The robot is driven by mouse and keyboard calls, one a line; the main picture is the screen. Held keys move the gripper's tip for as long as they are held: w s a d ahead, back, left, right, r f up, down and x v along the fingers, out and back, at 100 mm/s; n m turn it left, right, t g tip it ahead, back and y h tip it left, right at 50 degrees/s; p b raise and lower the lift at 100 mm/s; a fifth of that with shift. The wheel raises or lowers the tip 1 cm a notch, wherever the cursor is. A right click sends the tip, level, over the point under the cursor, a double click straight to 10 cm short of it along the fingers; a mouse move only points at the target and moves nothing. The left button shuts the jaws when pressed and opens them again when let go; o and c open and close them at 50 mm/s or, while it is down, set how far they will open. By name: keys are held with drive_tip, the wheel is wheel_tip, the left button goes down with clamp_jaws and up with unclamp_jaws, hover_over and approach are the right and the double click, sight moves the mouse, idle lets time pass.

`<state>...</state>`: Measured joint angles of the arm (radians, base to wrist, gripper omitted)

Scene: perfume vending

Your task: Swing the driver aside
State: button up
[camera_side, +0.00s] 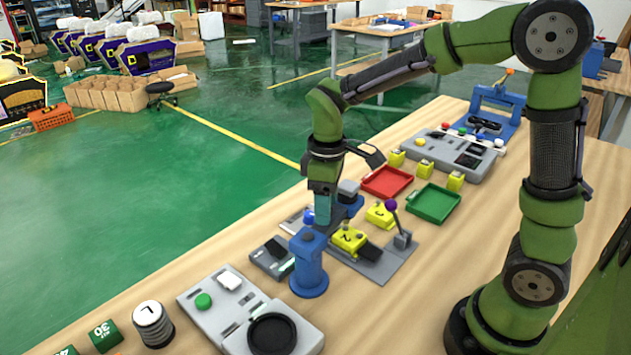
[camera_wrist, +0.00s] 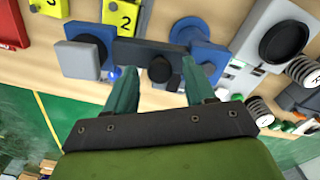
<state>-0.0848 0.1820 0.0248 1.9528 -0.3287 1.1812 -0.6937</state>
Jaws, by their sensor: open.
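The driver looks like a dark bar (camera_wrist: 142,52) with a round black knob (camera_wrist: 159,69), seen in the wrist view between two blue supports. The right support, a round blue post (camera_wrist: 205,52), also stands upright in the side view (camera_side: 309,268). The left blue support (camera_wrist: 90,34) has a grey block (camera_wrist: 78,60) beside it. My gripper (camera_wrist: 160,67) is open, with one teal finger on each side of the knob; I cannot tell whether they touch it. In the side view my gripper (camera_side: 322,222) points down just behind the blue post, which partly hides the bar.
A red tray (camera_side: 387,182) and a green tray (camera_side: 434,203) lie behind, near several yellow blocks. A purple-knobbed lever (camera_side: 391,206) stands right of my gripper. A grey panel with a black dial (camera_side: 271,334) is in front. Bare wood lies at the table's left edge.

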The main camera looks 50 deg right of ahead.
clamp_jaws()
idle(0.3)
drive_tip(key=shift+s, duration=0.1)
drive_tip(key=s+a+m, duration=0.3)
drive_tip(key=s+m, duration=0.3)
drive_tip(key=m, duration=0.8)
drive_tip(key=shift+a+m, duration=0.25)
drive_tip(key=shift+m, duration=0.05)
drive_tip(key=shift+s, duration=0.15)
idle(0.5)
unclamp_jaws()
